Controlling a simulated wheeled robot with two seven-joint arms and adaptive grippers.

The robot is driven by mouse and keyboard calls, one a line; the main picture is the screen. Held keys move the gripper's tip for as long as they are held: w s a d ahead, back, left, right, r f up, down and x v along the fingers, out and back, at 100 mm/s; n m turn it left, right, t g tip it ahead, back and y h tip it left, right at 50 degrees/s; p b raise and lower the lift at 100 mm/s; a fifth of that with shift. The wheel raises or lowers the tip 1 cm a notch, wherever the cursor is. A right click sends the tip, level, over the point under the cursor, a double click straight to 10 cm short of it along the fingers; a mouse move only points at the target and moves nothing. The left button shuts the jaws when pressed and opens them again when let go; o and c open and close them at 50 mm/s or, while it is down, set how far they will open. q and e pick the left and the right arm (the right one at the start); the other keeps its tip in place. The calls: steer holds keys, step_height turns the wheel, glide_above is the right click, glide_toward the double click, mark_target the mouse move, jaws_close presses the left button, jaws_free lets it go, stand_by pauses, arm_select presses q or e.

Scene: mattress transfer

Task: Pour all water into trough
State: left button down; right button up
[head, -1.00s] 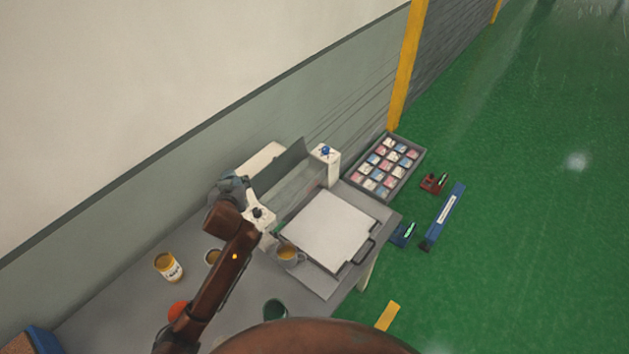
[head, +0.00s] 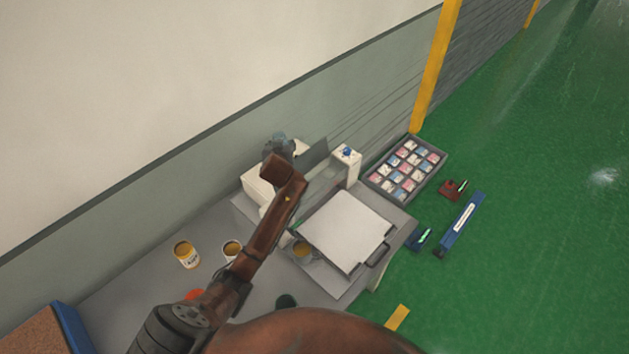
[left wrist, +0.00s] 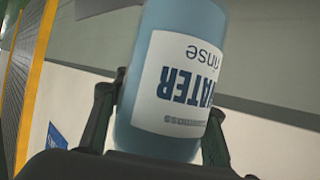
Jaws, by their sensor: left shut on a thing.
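A blue bottle (left wrist: 180,70) with a white label reading "WATER" and "rinse" fills the middle of the left wrist view, its lettering upside down in that picture. My left gripper (left wrist: 158,112) is shut on it, one dark finger at each side. My right gripper is out of view.
On the grey table (head: 150,290) stand a yellow can (head: 187,255), another can (head: 232,249), a mug (head: 303,250) and a dark green cup (head: 287,301). A white board (head: 346,229) and a tray of coloured packets (head: 407,168) are to the right. A white post (head: 347,167) has a blue knob.

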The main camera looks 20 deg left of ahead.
arm_select(q)
steer(key=shift+w+d+r+m+g+y+b, duration=0.15)
steer(key=shift+d+m+g+y, duration=0.15)
steer(key=shift+m+y, duration=0.35)
steer(key=shift+w+d+m+g+y+b, duration=0.1)
steer(key=shift+d+m+g+y, duration=0.1)
steer(key=shift+m+g+y, duration=0.4)
steer(key=shift+w+d+r+m+g+y+b, duration=0.15)
steer(key=shift+d+m+g+y, duration=0.15)
steer(key=shift+m, duration=0.55)
steer(key=shift+y, duration=0.25)
steer(key=shift+s+f+m, duration=0.1)
steer(key=shift+f+m, duration=0.05)
steer(key=shift+m, duration=0.35)
steer(key=shift+s+a+f+m+y, duration=0.1)
steer(key=shift+a+m+y, duration=0.05)
steer(key=shift+m+y, duration=0.3)
steer(key=shift+s+a+f+m+g+y+b, duration=0.1)
steer(key=shift+a+f+m+g+y+b, duration=0.1)
steer(key=shift+m+g+y+b, duration=0.2)
stand_by(0.5)
